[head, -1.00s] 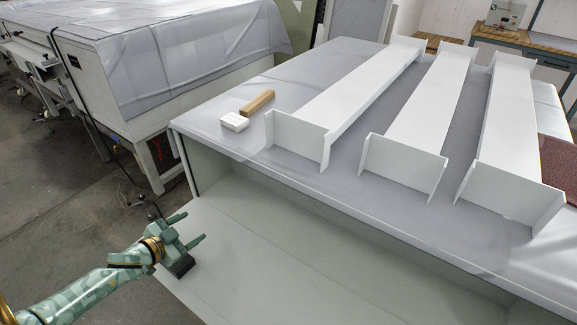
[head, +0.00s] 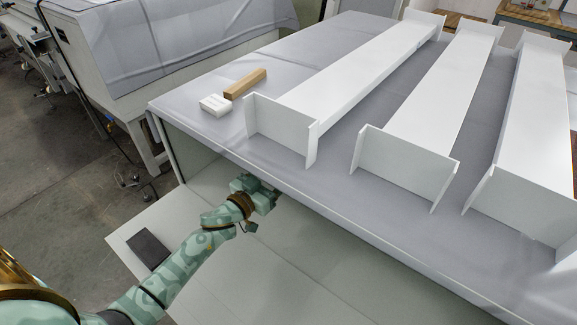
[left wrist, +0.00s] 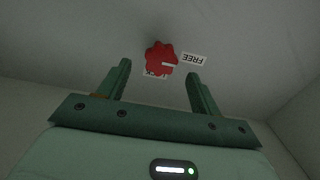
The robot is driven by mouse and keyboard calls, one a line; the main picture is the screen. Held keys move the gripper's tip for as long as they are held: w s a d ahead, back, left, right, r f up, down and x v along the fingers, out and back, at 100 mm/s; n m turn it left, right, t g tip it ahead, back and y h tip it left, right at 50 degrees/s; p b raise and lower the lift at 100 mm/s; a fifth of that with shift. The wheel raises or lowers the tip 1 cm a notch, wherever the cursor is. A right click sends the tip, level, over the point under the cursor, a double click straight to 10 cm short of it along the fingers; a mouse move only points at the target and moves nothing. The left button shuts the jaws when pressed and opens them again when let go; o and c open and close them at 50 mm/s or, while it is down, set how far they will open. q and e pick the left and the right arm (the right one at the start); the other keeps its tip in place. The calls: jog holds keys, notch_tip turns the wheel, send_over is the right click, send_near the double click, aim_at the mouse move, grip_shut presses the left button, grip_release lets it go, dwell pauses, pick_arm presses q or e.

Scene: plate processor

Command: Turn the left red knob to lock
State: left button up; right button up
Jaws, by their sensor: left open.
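The red knob (left wrist: 161,58) shows in the left wrist view on a grey-white inner wall. It has a lobed rim and a white mark that points toward a label reading "FREE" (left wrist: 194,59) at its right. Another label below the knob is mostly hidden by it. My left gripper (left wrist: 158,72) is open, with one finger on each side of the knob in the picture; I cannot tell whether it touches. In the head view my left gripper (head: 262,190) reaches under the table's front edge, its fingertips hidden. The knob is not visible there.
The table (head: 230,134) carries long white beams (head: 345,75), a white block (head: 215,105) and a wooden block (head: 245,84). An open white flap (head: 125,240) with a dark pad (head: 149,250) lies below.

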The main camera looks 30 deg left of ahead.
pick_arm(q)
jog(key=w, duration=0.3)
jog(key=w+b, duration=0.1)
jog(key=shift+w+d+f, duration=0.1)
jog(key=shift+w+d, duration=0.2)
jog(key=shift+w, duration=0.5)
jog(key=c, duration=1)
jog(key=shift+o, duration=0.2)
jog(key=shift+d, duration=0.1)
